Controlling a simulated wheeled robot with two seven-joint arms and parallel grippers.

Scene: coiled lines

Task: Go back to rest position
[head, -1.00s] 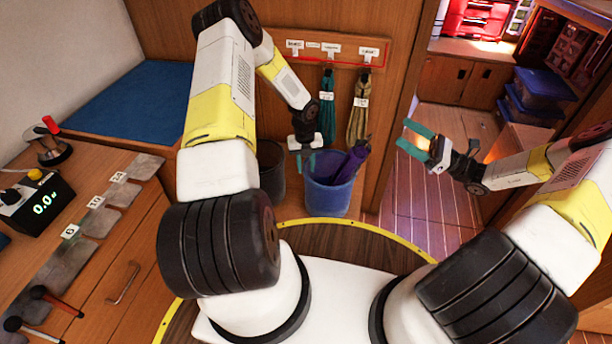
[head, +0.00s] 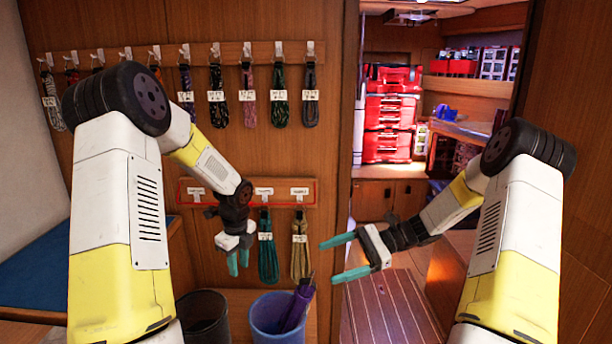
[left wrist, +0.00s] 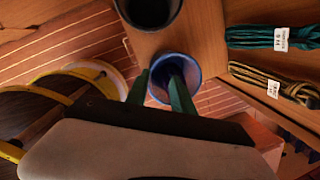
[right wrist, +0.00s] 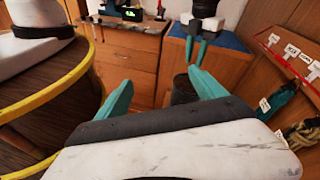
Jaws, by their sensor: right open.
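My left gripper (head: 238,264) hangs pointing down in front of the lower hook rail in the head view. Its teal fingers are a little apart with nothing between them; they also show in the left wrist view (left wrist: 160,92), above the blue bucket. My right gripper (head: 338,258) points left in the head view, before the doorway. Its fingers are wide apart and empty, as the right wrist view (right wrist: 160,90) also shows.
A blue bucket (head: 268,318) holding a purple item (head: 297,306) stands below, beside a dark bucket (head: 203,318). A teal coil (head: 267,256) and a tan coil (head: 300,250) hang on the lower rail (head: 275,182). Several coils hang above. A blue-topped bench (head: 35,275) is at left.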

